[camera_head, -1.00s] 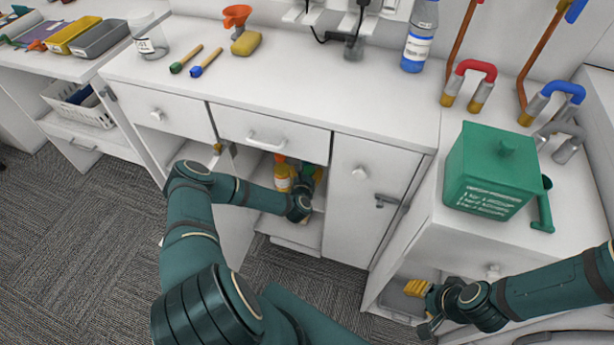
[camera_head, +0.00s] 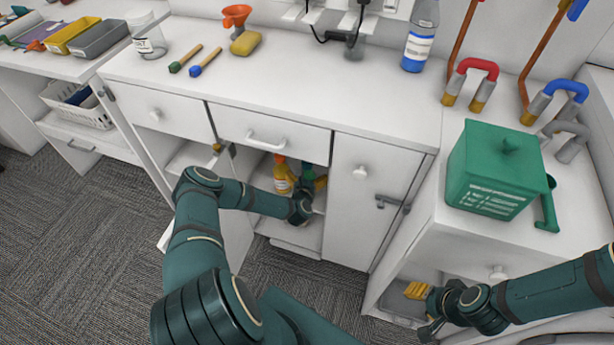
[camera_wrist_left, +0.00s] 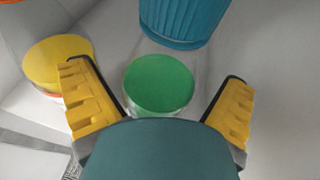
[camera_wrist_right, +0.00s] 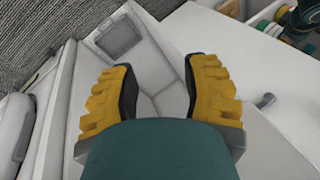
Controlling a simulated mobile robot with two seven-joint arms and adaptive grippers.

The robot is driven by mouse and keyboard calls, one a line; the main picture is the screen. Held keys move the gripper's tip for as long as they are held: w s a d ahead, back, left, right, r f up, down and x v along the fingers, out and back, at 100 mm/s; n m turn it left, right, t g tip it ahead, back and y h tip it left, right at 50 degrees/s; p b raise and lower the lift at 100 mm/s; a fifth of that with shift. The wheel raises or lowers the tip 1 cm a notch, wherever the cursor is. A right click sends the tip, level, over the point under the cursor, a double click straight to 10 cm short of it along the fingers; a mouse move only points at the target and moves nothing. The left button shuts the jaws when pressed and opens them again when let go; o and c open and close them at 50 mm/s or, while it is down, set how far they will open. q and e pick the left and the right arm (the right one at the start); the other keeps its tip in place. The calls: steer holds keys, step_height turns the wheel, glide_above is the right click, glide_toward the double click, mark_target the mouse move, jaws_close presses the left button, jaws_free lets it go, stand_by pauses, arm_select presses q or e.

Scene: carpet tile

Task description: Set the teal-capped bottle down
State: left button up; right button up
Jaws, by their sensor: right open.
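The teal-capped bottle (camera_wrist_left: 186,22) is clear with green liquid. In the left wrist view its ribbed cap is at the top and the round green liquid surface lies between my fingers. In the head view it shows as a green patch (camera_head: 308,172) inside the open cabinet, partly hidden by my left gripper (camera_head: 308,192). My left gripper (camera_wrist_left: 155,98) is open, its yellow fingers spread on either side of the bottle with visible gaps. The bottle's base is hidden. My right gripper (camera_head: 422,308) is open and empty, low at the right; it also shows in the right wrist view (camera_wrist_right: 158,85).
A yellow bottle with an orange cap (camera_head: 283,180) stands close left of the teal-capped one. A green box (camera_head: 495,172) stands on the right counter.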

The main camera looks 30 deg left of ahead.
arm_select(q)
steer(key=shift+r, duration=0.15)
steer(key=p+v, duration=0.3)
steer(key=v, duration=0.9)
steer(key=shift+s, duration=0.1)
